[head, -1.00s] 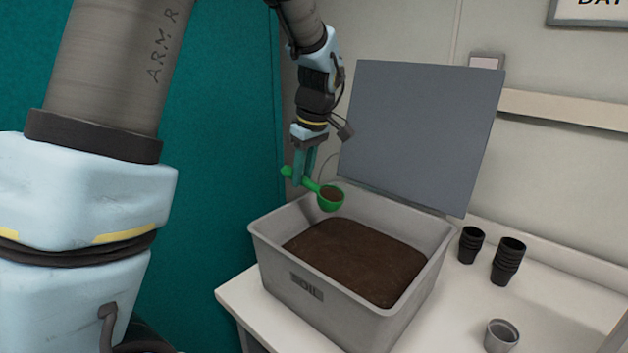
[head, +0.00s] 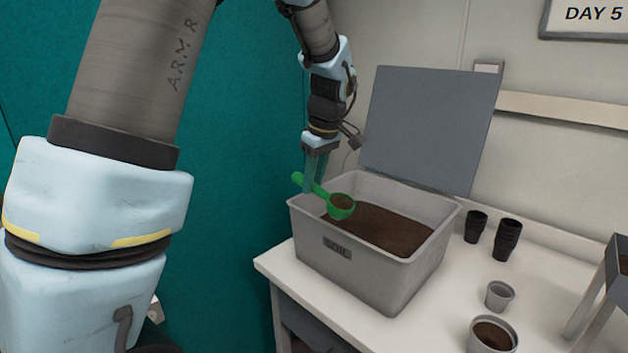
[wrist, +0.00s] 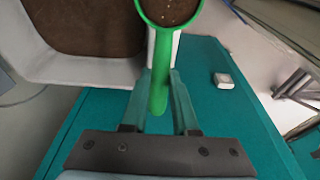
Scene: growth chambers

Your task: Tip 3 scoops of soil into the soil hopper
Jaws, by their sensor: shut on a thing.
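My gripper (head: 314,172) is shut on the handle of a green scoop (head: 341,212). The scoop's bowl holds brown soil and is about level, over the near left part of the grey soil bin (head: 372,279). In the wrist view the green scoop (wrist: 157,85) runs up between the fingers of my gripper (wrist: 160,85), and soil shows in its bowl at the top edge. The bin holds a wide bed of soil (head: 390,229), and its grey lid stands open behind it. I cannot tell which thing is the soil hopper; a grey stand-like object (head: 612,285) is cut off at the right edge.
On the white bench (head: 455,290) stand two black pot stacks (head: 507,240), a small grey pot (head: 499,295) and a pot with soil (head: 492,338). The open lid (head: 430,130) rises behind the bin. A teal wall (head: 240,200) is on the left.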

